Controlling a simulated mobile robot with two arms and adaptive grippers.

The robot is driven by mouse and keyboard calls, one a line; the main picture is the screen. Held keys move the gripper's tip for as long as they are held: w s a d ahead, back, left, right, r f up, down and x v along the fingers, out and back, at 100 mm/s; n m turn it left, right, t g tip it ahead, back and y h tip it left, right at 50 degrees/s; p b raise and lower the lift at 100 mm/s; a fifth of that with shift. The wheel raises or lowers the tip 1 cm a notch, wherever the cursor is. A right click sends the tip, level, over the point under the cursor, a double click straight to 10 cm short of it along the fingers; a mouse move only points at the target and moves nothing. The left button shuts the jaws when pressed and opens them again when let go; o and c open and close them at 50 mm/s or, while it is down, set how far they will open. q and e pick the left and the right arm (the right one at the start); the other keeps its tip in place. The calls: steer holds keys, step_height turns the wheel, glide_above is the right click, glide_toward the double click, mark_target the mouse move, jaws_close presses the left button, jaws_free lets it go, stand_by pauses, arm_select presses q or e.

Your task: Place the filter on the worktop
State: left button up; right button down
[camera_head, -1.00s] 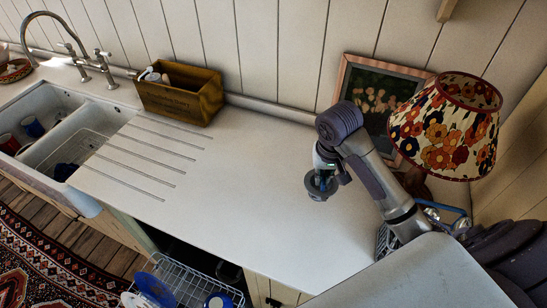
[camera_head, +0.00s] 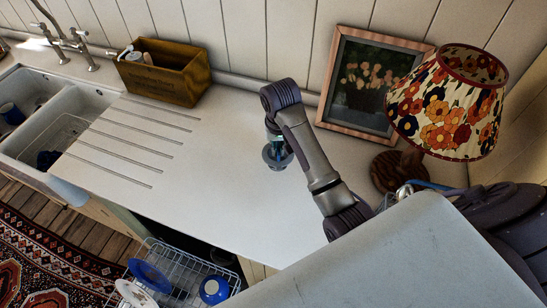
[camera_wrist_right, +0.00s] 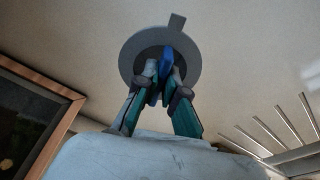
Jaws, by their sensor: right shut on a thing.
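The filter is a grey round disc with a small tab on its rim, and it shows best in the right wrist view (camera_wrist_right: 193,70). My right gripper (camera_wrist_right: 163,78) is shut on a blue part at the filter's middle. In the head view the right gripper (camera_head: 276,143) points down, with the filter (camera_head: 283,162) under it, over the white worktop (camera_head: 215,180). I cannot tell whether the filter touches the worktop. My left gripper is not in view.
A wooden box (camera_head: 165,85) stands at the back left, beside drainage grooves and the sink (camera_head: 80,110). A framed picture (camera_head: 327,95) and a floral lamp (camera_head: 450,105) stand on the right. An open dish rack (camera_head: 180,262) is below the front edge. The worktop around the gripper is clear.

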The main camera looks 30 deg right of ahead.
mark_target(274, 158)
steer(key=shift+w+a+f, duration=0.35)
steer(key=shift+w, duration=0.1)
step_height(274, 158, down, 3)
steer(key=shift+f+p, duration=0.1)
steer(key=shift+p, duration=0.7)
steer(key=shift+f, duration=0.4)
steer(key=shift+f, duration=0.1)
steer(key=c, duration=1.3)
jaws_free()
steer(key=shift+o, duration=0.2)
